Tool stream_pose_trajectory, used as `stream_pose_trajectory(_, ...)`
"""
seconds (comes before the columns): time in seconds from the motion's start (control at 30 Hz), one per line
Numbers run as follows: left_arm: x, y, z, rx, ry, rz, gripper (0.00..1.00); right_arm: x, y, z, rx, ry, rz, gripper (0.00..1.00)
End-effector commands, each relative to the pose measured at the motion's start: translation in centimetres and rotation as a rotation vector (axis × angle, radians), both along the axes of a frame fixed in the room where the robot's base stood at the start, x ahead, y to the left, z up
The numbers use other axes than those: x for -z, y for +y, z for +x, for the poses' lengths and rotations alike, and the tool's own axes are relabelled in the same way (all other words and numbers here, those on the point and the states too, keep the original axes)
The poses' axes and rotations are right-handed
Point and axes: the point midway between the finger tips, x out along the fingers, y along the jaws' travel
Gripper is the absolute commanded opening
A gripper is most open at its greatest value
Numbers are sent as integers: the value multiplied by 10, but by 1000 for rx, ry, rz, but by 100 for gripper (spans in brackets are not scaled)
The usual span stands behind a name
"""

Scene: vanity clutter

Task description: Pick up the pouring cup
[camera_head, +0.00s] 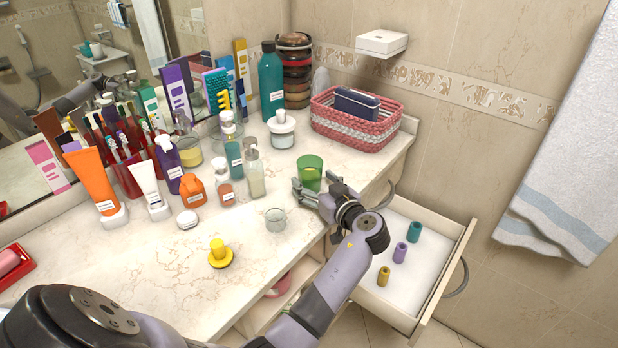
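A green translucent cup (310,170) stands upright on the marble counter near its right front part; it is the likeliest pouring cup. A small clear glass cup (275,219) stands to the left of the gripper. My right gripper is not in view.
A pink woven basket (355,128) stands at the back right. An open drawer (420,285) juts out at right. The front left counter is mostly clear around a yellow stopper-like object (219,256).

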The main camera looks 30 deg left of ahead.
Motion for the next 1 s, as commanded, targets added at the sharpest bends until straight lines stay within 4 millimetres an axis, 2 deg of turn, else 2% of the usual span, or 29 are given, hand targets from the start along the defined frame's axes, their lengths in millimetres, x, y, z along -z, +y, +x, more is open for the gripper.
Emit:
stream_pose_trajectory(0.1,0,0,0,0,0,0,60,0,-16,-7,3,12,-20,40)
stream_pose_trajectory(0.17,0,1,0,0,0,0,56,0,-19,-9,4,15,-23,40)
stream_pose_trajectory(0.27,0,1,0,0,0,1,50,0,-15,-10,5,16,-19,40)
stream_pose_trajectory(0.5,-1,1,0,0,-1,0,34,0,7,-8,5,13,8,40)
stream_pose_trajectory(0.77,-1,1,0,0,-1,0,16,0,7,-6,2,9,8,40)
stream_pose_trajectory(1.0,-2,1,0,0,-2,1,15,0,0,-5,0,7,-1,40)
